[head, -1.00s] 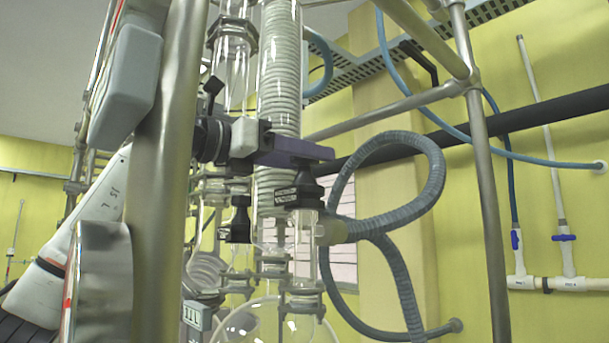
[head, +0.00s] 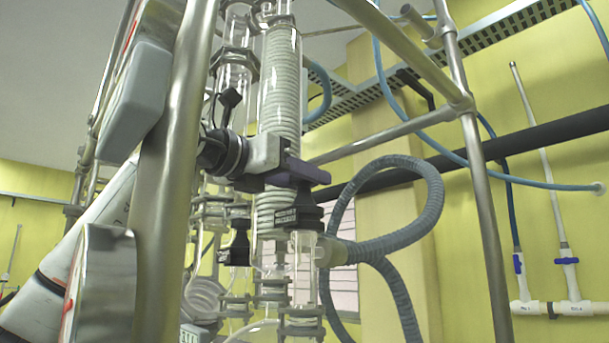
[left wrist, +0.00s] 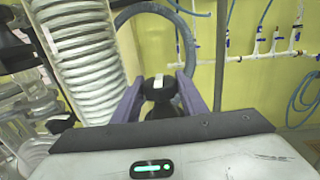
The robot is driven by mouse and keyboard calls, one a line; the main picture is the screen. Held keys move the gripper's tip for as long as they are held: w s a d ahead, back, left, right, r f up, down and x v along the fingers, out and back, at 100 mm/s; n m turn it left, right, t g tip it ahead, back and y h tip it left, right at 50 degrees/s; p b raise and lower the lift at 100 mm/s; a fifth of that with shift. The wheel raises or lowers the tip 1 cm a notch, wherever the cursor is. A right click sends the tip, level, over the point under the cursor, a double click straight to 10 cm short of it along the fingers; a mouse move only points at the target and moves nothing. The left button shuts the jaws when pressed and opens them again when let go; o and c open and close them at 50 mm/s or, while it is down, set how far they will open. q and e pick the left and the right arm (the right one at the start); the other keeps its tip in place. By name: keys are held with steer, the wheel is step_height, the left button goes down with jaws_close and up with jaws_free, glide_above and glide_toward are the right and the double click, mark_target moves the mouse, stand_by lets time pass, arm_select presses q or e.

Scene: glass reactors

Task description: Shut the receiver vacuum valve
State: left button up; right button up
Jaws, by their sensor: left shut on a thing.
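The receiver vacuum valve (head: 297,218) is a black fitting with a white-lettered label, on top of a clear glass tube beside the coiled condenser. My left gripper (head: 308,176) comes in from the left, its purple fingers at the top of this valve. In the left wrist view the fingers stand on both sides of a black knob (left wrist: 158,92) with a white mark, and the gripper is shut on it. In the head view the fingers largely hide the knob. I cannot tell from its look whether the valve is open or shut. My right gripper is not in view.
A steel frame post (head: 178,170) stands close in front of my left arm. The glass condenser (head: 280,85) is just behind the gripper. A grey corrugated hose (head: 430,200) loops to the right of the valve. Another black fitting (head: 238,245) sits at the left.

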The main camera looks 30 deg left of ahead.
arm_select(q)
steer(key=m+g+h+p, duration=0.1)
steer(key=h+p, duration=0.1)
steer(key=h, duration=0.1)
steer(key=shift+w+r+m, duration=0.1)
steer(key=shift+m, duration=0.3)
steer(key=m+g+h+p, duration=0.2)
steer(key=m+h+p, duration=0.1)
steer(key=p, duration=0.1)
steer(key=shift+h, duration=0.3)
steer(key=shift+f+m+g+h, duration=0.2)
steer(key=shift+m+g+h, duration=0.1)
steer(key=shift+g+h, duration=0.2)
steer(key=shift+m+g+h, duration=1)
steer(key=shift+g+h, duration=0.1)
steer(key=shift+g, duration=0.1)
steer(key=o, duration=0.9)
steer(key=shift+c, duration=0.2)
